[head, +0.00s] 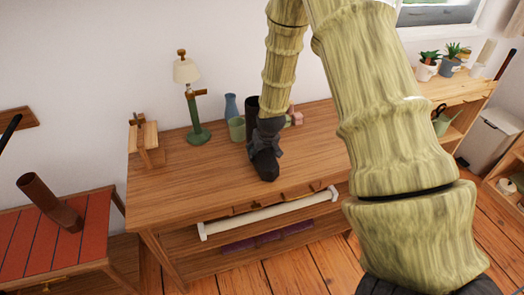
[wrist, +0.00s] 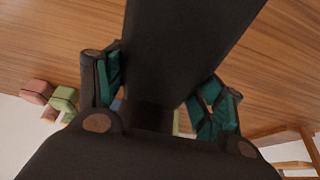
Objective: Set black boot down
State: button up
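The black boot (wrist: 190,40) fills the upper middle of the wrist view, between the two teal-padded fingers of my gripper (wrist: 160,95). The pads lie close against both its sides, and my gripper appears shut on it. In the head view my gripper (head: 267,138) points down over the wooden table (head: 185,180). Dark boot leather (head: 264,168) shows below it, toward the table's front edge. Whether the boot touches the tabletop is unclear. My gripper hides part of the boot. A dark upright cylinder (head: 251,106) stands just behind; I cannot tell whether it belongs to the boot.
A wooden stand (head: 143,138) is at left. The table's front left is clear.

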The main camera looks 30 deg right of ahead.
jog(key=o, duration=0.4)
jog(key=shift+r, duration=0.1)
